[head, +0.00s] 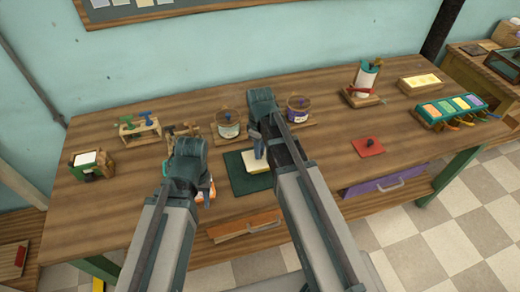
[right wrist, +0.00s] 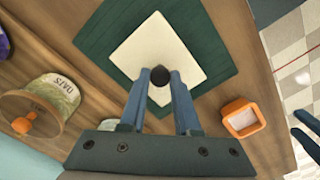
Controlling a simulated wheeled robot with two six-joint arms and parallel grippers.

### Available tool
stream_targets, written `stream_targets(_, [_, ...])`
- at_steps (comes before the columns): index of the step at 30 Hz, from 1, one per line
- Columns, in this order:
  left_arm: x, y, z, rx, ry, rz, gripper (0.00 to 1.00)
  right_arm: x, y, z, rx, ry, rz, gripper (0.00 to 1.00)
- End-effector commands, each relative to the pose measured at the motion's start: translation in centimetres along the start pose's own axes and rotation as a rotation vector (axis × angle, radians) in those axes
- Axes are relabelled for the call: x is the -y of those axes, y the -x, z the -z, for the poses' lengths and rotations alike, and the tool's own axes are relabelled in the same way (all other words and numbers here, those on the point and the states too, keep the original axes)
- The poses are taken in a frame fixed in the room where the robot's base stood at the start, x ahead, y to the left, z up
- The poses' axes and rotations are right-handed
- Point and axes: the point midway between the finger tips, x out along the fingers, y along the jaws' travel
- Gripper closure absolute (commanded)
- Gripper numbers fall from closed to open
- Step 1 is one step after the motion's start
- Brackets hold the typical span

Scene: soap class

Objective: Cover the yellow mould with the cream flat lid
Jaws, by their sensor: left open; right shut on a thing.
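The cream flat lid (right wrist: 158,50) is a pale square plate with a dark round knob (right wrist: 160,75). My right gripper (right wrist: 160,82) is shut on this knob. In the head view the lid (head: 257,165) is over the dark green mat (head: 238,180), partly behind my right gripper (head: 259,150); I cannot tell whether it rests on something or hangs just above. I cannot make out the yellow mould for certain; anything under the lid is hidden. My left gripper (head: 187,186) is open, left of the mat, near a small orange mould (right wrist: 243,118).
Two labelled round pots (head: 228,124) (head: 298,109) stand behind the mat. A red plate with a dark knob (head: 368,147) lies to the right. A pale yellow tray (head: 421,83) and a green colour rack (head: 450,110) stand at the far right. Wooden stands (head: 138,129) are at the left.

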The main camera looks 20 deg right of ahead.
Motion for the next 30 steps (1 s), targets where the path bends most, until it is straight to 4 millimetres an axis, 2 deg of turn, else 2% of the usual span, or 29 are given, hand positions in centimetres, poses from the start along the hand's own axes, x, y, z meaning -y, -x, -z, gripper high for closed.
stream_targets(10, [-0.02,-0.22,0.01,0.0,0.0,0.0,0.58,-0.01,-0.22,0.0,0.0,0.0,0.0,1.0])
stream_targets(11, [-0.02,-0.22,0.01,0.0,0.0,0.0,0.58,-0.01,-0.22,0.0,0.0,0.0,0.0,0.68])
stream_targets(16, [-0.02,-0.22,0.01,0.0,0.0,0.0,0.58,-0.01,-0.22,0.0,0.0,0.0,0.0,0.37])
stream_targets(17, [-0.02,-0.22,0.01,0.0,0.0,0.0,0.58,-0.01,-0.22,0.0,0.0,0.0,0.0,0.34])
stream_targets(23, [-0.02,-0.22,0.01,0.0,0.0,0.0,0.58,-0.01,-0.22,0.0,0.0,0.0,0.0,0.34])
stream_targets(28, [-0.02,-0.22,0.01,0.0,0.0,0.0,0.58,-0.01,-0.23,0.0,0.0,0.0,0.0,0.04])
stream_targets(30, [-0.02,-0.22,0.01,0.0,0.0,0.0,0.58,-0.01,-0.23,0.0,0.0,0.0,0.0,0.04])
